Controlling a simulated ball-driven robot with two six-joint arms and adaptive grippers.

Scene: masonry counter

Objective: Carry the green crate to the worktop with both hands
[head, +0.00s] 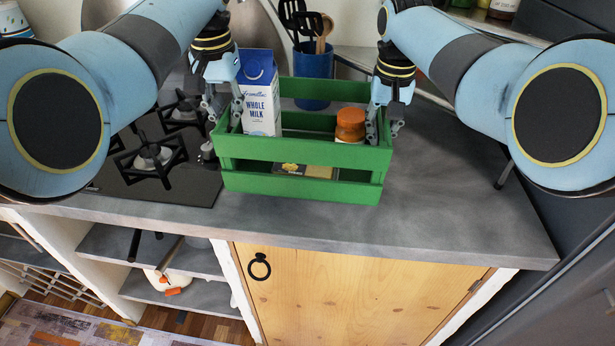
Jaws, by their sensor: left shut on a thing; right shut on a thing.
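The green crate (300,187) is a slatted box in the middle of the head view, at the grey worktop (455,200). I cannot tell whether its bottom touches the worktop. It holds a milk carton (262,95), a jar with an orange lid (350,125) and a flat yellowish packet (305,170) seen through the slats. My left gripper (222,118) is shut on the crate's left end wall. My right gripper (384,125) is shut on its right end wall. The fingertips are partly hidden by the walls.
A black gas hob (150,180) lies left of the crate. A blue utensil pot (312,75) stands behind it. The worktop is bare to the right and in front, down to its front edge above a wooden cupboard door (360,290).

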